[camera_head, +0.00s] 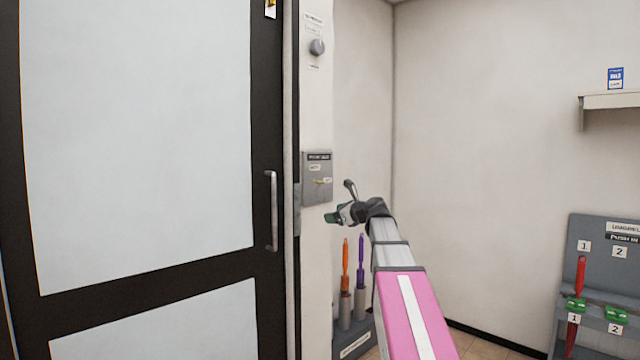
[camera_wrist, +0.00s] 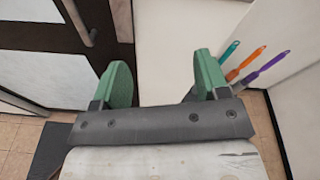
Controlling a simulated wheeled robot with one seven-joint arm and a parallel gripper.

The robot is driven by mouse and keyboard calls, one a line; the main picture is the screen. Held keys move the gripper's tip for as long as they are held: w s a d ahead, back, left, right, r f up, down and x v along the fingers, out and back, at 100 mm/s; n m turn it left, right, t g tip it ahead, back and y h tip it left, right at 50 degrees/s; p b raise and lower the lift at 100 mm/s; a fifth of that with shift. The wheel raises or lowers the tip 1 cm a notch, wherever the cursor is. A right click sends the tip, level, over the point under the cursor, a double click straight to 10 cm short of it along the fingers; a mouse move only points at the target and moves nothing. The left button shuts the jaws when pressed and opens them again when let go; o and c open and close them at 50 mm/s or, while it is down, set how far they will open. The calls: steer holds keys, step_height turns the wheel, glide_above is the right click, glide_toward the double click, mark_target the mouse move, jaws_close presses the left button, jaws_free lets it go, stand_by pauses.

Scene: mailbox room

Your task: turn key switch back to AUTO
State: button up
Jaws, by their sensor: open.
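The key switch box (camera_head: 317,178) is a grey panel on the narrow white wall just right of the door. A small brass-coloured key (camera_head: 319,182) sits on its face between small labels too small to read. My gripper (camera_head: 332,217) is below and slightly right of the box, apart from it. In the wrist view my gripper (camera_wrist: 160,85) shows two green fingers spread wide with nothing between them. The key switch is not clearly visible in the wrist view.
A dark-framed door (camera_head: 140,150) with a vertical handle (camera_head: 272,210) stands left. A rack (camera_head: 355,343) with orange and purple tools stands below my gripper. A grey board (camera_head: 590,250) with a red tool is at right, under a wall shelf (camera_head: 612,101). A round knob (camera_head: 317,47) is above the box.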

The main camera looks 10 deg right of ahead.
mark_target(323, 182)
step_height(323, 182, up, 11)
steer(key=w+d+m+t+y, duration=0.1)
steer(key=d+m+t, duration=0.1)
steer(key=m, duration=0.2)
steer(key=x, duration=1)
steer(key=shift+w+a+f, duration=0.2)
steer(key=shift+w+a, duration=0.05)
steer(key=shift+a, duration=0.05)
steer(key=c, duration=0.9)
